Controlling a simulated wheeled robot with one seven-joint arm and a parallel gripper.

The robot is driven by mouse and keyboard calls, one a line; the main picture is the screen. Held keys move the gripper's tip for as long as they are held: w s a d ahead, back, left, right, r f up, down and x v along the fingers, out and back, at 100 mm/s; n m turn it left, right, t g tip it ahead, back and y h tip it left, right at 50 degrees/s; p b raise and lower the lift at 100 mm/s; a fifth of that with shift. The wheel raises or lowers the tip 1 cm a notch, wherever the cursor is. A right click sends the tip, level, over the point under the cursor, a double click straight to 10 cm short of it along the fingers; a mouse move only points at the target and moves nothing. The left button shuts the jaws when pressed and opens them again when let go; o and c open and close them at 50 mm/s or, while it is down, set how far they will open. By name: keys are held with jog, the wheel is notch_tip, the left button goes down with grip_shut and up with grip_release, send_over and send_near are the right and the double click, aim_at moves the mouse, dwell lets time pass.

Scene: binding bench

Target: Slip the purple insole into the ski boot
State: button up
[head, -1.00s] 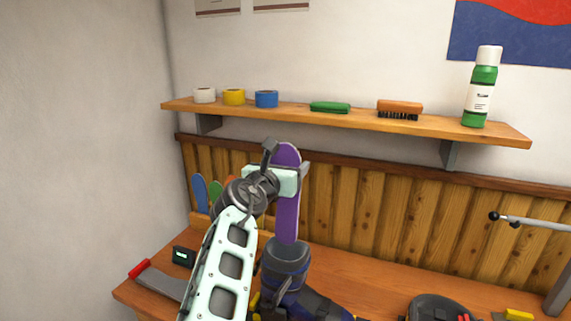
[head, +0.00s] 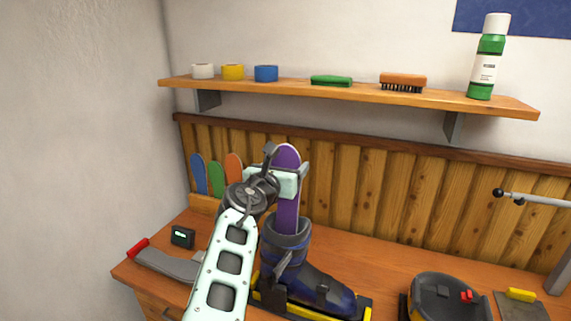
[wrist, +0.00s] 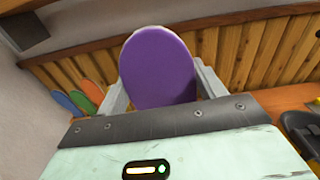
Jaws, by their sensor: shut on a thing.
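The purple insole (head: 287,214) stands upright, its upper part between the fingers of my gripper (head: 287,181). My gripper is shut on it. The insole's rounded top (wrist: 158,66) fills the middle of the wrist view, with a finger on each side. The ski boot (head: 318,290) is dark blue and black and stands on the bench with its toe to the right. The insole's lower end is hidden behind the front rim of the boot's cuff (head: 288,242), so it reaches into the opening. How deep it goes I cannot tell.
The boot stands on a black and yellow base (head: 300,311). Blue, green and orange insoles (head: 216,179) lean at the back left. A small black box (head: 182,236) and a red-handled tool (head: 160,262) lie left. A round black device (head: 440,296) stands right. A shelf (head: 340,92) hangs above.

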notch_tip(320, 180, down, 9)
jog(key=b, duration=0.5)
jog(key=shift+r, duration=0.15)
dwell(0.4)
jog(key=o, duration=1.8)
